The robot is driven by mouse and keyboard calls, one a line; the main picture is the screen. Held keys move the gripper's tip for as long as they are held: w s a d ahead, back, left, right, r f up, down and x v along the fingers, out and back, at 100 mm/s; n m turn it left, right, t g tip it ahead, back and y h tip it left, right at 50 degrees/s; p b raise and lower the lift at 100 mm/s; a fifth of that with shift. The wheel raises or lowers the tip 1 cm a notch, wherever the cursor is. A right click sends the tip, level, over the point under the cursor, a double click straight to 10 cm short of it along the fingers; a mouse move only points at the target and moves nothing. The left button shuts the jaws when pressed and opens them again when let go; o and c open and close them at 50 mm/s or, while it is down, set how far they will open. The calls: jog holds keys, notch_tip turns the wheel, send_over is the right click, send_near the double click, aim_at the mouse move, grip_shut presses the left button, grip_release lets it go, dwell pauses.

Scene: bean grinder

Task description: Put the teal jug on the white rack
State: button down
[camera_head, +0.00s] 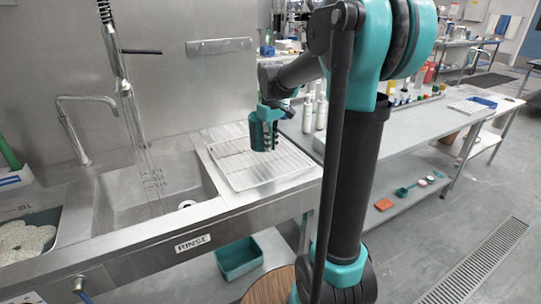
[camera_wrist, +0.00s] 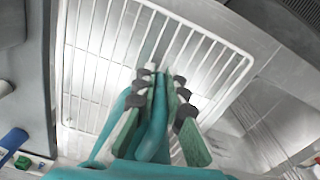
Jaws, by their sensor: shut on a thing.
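The teal jug (camera_head: 264,130) is upright over the back part of the white rack (camera_head: 238,178) in the head view. I cannot tell if its base touches the rack. My gripper (camera_head: 279,112) is at the jug's upper right side. In the wrist view, my gripper (camera_wrist: 158,95) has its green-padded fingers closed around a teal part of the jug (camera_wrist: 153,130), which looks like its handle. The white wire rack (camera_wrist: 90,45) shows behind the fingers. Much of the jug is hidden or cropped there.
A steel sink (camera_head: 150,195) with a tall sprayer and a tap (camera_head: 85,130) is left of the rack. White bottles (camera_head: 314,115) stand to the right, behind my arm. A teal bin (camera_head: 239,258) is below the counter. The rack's front part is clear.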

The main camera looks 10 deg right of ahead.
aim_at(271, 125)
jog(key=shift+f, duration=2.3)
jog(key=c, duration=1.6)
grip_release()
jog(key=shift+f, duration=0.15)
notch_tip(271, 125, up, 12)
jog(key=s+f+m, duration=0.1)
jog(key=s+f, duration=0.2)
jog(key=s+d+f+t, duration=0.1)
jog(key=s+f, duration=0.2)
jog(key=f, duration=0.1)
jog(key=s+d+f+m+t, duration=0.1)
jog(key=s+f, duration=0.2)
jog(key=shift+s+f+m, duration=0.15)
jog(key=shift+f+m, duration=0.1)
jog(key=shift+m, duration=0.05)
jog(key=s+d+f+m+t, duration=0.1)
jog(key=s+f+m+t, duration=0.1)
jog(key=s+f, duration=0.9)
jog(key=shift+s+d+f+m, duration=0.25)
jog(key=shift+s+m, duration=0.35)
jog(key=shift+s, duration=0.3)
